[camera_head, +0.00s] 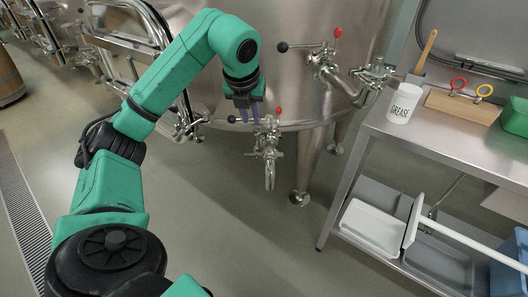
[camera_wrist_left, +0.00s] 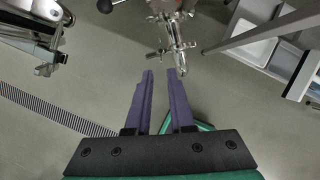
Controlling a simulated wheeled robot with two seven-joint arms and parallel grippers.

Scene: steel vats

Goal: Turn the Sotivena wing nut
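A steel outlet valve (camera_head: 267,139) with a downward spout sits low on the front of the steel vat (camera_head: 300,85); it also shows in the left wrist view (camera_wrist_left: 172,30). A second steel valve (camera_head: 325,66) sits higher to the right. Each has a black-knobbed and a red-knobbed handle. I cannot make out which part is the Sotivena wing nut, and no such label is readable. My left gripper (camera_head: 249,120) is just left of and above the lower valve in the head view. Its purple fingers (camera_wrist_left: 160,73) are apart with nothing between them. My right gripper is not in view.
A steel bench (camera_head: 455,150) stands at the right, with a white grease tub (camera_head: 404,103), a wooden board (camera_head: 462,105) and a green bin (camera_head: 515,117). A vat leg (camera_head: 300,180) and a floor grate (camera_head: 24,205) show; the floor between is clear.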

